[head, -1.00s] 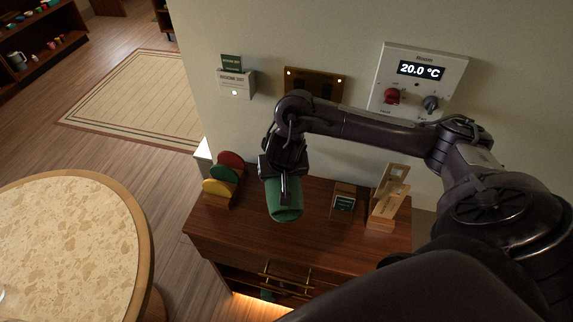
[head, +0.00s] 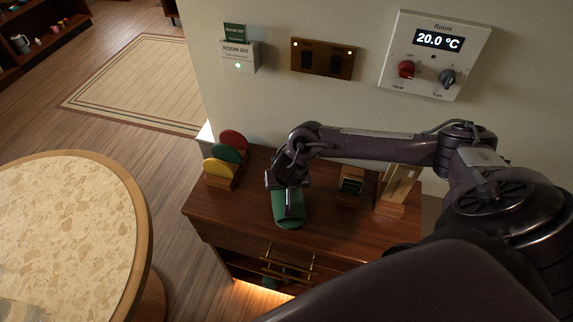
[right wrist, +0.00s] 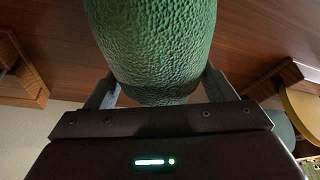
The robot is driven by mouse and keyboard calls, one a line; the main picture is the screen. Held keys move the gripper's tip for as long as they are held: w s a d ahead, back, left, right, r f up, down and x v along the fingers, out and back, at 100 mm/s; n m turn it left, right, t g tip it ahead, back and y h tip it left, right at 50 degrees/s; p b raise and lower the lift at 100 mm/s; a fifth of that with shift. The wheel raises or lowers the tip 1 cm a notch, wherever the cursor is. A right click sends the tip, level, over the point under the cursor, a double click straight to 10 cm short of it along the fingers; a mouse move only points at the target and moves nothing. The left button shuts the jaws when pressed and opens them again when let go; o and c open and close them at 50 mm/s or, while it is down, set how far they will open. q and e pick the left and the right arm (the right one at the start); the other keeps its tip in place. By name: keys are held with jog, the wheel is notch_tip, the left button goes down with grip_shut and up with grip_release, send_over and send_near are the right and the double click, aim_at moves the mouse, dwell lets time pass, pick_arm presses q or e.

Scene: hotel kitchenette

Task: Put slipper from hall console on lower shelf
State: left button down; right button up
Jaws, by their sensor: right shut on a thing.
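The green slipper (head: 281,209) is at the hall console's wooden top (head: 250,215), near its middle. My right gripper (head: 290,208) is shut on the slipper. The textured green slipper (right wrist: 155,40) fills the gap between the right gripper's jaws (right wrist: 155,90) in the right wrist view. Whether the slipper touches the top or hangs just above it I cannot tell. The lower shelf is in the lit opening (head: 262,291) under the console, mostly hidden by the top and brass handles (head: 288,268). Something green shows faintly there. My left gripper is not in view.
A rack of red, green and yellow discs (head: 222,168) stands at the console's left end. A small card holder (head: 350,185) and a wooden stand (head: 396,190) are to the right. A round table (head: 75,230) is at left. Wall controls (head: 434,55) are above.

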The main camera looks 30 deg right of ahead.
jog(key=o, duration=0.6)
jog(key=shift+f, duration=0.1)
jog(key=shift+c, duration=0.2)
jog(key=o, duration=0.4)
jog(key=shift+o, duration=0.2)
